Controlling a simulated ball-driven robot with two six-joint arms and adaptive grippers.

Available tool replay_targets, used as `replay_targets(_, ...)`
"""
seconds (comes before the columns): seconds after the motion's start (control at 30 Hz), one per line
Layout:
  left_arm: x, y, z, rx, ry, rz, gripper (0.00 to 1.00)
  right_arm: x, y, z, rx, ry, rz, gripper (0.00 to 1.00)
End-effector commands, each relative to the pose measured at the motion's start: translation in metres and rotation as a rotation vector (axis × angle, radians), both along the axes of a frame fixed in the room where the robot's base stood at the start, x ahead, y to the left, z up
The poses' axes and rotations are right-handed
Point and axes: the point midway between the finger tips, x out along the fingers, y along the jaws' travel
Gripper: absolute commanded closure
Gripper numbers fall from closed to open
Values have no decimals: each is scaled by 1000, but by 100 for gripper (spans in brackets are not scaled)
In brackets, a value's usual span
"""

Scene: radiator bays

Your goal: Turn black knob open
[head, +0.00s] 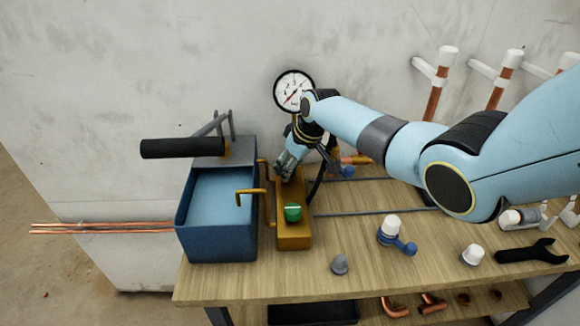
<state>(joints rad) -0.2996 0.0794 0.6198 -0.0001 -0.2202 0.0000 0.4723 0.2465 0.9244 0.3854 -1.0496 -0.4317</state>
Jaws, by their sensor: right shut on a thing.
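My right gripper (284,170) reaches down over the far end of the brass valve block (294,240), beside the blue tank. Its fingers are shut on a small part at the block's top, where the black knob would be. The fingers hide this part almost fully, so its colour and turn angle cannot be told. A green knob (292,211) sits on the near part of the block, clear of the gripper. A round pressure gauge (293,92) stands behind, partly covered by my right wrist. My left gripper is not in view.
A blue tank (217,247) with a black-handled lever (182,148) stands left of the block. A white-and-blue valve (391,231), a grey cap (340,264) and a black wrench (532,252) lie on the wooden bench (420,277). Copper pipes (434,102) rise along the wall.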

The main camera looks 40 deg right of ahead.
Motion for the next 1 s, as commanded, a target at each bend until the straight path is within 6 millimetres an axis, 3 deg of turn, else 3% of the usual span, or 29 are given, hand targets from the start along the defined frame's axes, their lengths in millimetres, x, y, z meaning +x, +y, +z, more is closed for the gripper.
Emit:
replay_targets(0.53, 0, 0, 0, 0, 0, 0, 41, 1, -1, 1, -2, -2, 24, 96)
replay_targets(0.57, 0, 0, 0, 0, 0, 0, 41, 1, -1, 1, -2, -2, 24, 62)
replay_targets(0.7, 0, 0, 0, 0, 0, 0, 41, 1, 0, 1, -1, -1, 24, 43)
replay_targets(1.0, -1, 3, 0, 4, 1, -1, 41, 0, 0, 1, -1, 0, 23, 42)
